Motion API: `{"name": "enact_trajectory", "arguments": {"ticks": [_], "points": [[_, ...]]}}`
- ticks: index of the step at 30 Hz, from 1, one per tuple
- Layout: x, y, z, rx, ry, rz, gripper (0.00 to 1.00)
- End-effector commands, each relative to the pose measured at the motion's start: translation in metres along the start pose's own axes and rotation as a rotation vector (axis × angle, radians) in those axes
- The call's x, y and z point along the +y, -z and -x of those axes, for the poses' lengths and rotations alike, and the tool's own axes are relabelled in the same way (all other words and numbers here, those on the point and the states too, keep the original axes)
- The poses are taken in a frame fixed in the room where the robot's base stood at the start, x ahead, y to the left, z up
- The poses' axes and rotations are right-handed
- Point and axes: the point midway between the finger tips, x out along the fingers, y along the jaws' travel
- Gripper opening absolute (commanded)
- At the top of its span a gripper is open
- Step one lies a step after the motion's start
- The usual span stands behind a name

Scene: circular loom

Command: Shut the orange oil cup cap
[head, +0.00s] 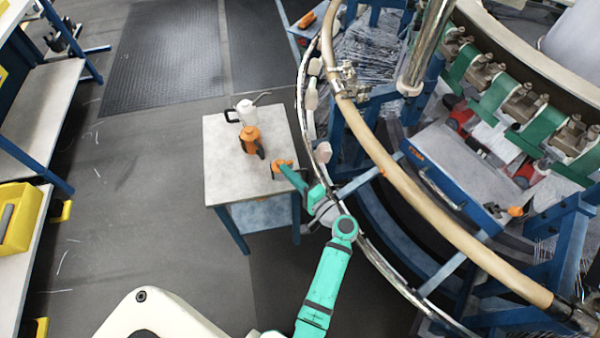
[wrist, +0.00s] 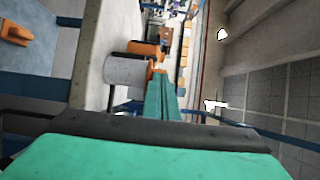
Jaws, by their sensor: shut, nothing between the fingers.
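My gripper (head: 291,175) is teal and shut, reaching over the right side of the small table in the head view. Its narrow fingers also show in the wrist view (wrist: 160,92), with nothing seen between them. An orange piece, seemingly the oil cup cap (head: 281,163), is right at the fingertips.
An orange and white oil can (head: 250,132) with a black handle stands on the small grey table (head: 222,170). The curved loom rail (head: 390,170) runs close to the right of my arm. A blue drawer unit (head: 450,165) is beyond it. Open floor lies left of the table.

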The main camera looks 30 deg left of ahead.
Motion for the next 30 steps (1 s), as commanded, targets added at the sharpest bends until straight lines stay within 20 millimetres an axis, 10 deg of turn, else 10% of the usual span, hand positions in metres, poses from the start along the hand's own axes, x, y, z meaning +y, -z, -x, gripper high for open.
{"name": "enact_trajectory", "arguments": {"ticks": [17,30], "points": [[-0.001,-0.009,-0.009,-0.001,0.001,0.001,0.00],[0.000,-0.017,0.068,0.016,0.000,-0.001,0.00]]}}
